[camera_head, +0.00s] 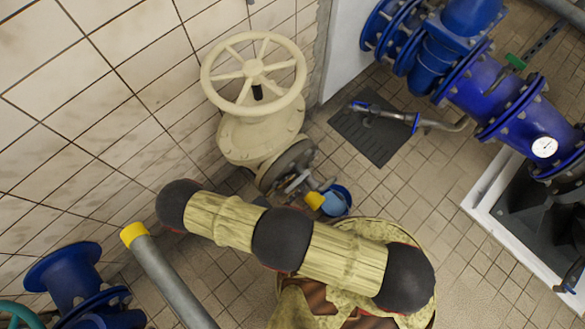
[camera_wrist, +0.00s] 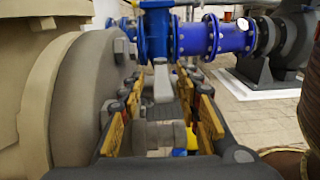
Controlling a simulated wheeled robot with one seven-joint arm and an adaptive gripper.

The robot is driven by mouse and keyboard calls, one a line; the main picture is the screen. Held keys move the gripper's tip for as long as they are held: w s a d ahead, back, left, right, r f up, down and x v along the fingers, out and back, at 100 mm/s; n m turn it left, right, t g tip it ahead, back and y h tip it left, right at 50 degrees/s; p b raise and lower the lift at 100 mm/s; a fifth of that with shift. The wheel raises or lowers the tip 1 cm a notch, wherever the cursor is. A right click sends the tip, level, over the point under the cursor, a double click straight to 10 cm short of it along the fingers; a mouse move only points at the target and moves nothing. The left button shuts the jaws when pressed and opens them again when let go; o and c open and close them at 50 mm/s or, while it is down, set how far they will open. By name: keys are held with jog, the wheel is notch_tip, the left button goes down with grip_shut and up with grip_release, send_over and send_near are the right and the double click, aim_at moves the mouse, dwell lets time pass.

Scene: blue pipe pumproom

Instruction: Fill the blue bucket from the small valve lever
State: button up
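The blue bucket (camera_head: 337,202) stands on the tiled floor beside the big cream valve, partly hidden behind a yellow part (camera_head: 315,200) and my arm. My gripper (camera_head: 298,183) is at the grey flange of that valve, just left of the bucket; it is small and partly hidden there. In the wrist view my gripper (camera_wrist: 163,122) is open, its two yellow-edged fingers well apart. A grey lever-like piece (camera_wrist: 162,82) stands beyond and between the fingers. A grey cylindrical part lies lower between them. I cannot tell whether either touches a finger, or which is the small valve lever.
The cream handwheel (camera_head: 254,75) and valve body rise against the tiled wall. Blue pipes (camera_head: 480,85) run at upper right. A dark mat (camera_head: 372,128) with a hose nozzle lies behind the bucket. A grey pipe with a yellow end (camera_head: 160,265) is at lower left.

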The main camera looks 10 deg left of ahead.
aim_at(293, 185)
jog(key=shift+r, duration=5)
jog(key=shift+f, duration=0.1)
